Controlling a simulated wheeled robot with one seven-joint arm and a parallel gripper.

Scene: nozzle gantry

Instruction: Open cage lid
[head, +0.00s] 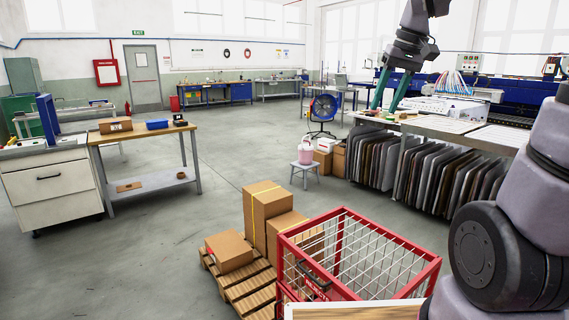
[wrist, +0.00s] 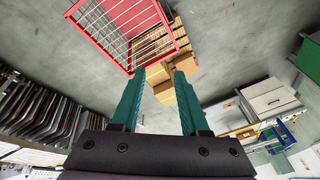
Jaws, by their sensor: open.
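The red cage (head: 395,284) with pale wire bars stands at the bottom centre of the head view, with a dark handle (head: 318,283) and a REJECT label on its near side. Pale bars show within its red top frame; I cannot tell for certain whether these are the lid or the walls. In the wrist view the cage (wrist: 112,57) is at the top, beyond the left fingertip. My gripper (head: 384,106) has two teal fingers, spread apart and empty, high up in front of the right-hand bench. The fingers also show in the wrist view (wrist: 159,78).
A pallet (head: 240,288) with several cardboard boxes (head: 267,210) stands left of the cage. A wood-edged panel (head: 355,311) lies at the bottom edge. A stool (head: 305,172) with a pink bucket is behind. A bench over a sheet rack (head: 425,165) is at right. The middle floor is clear.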

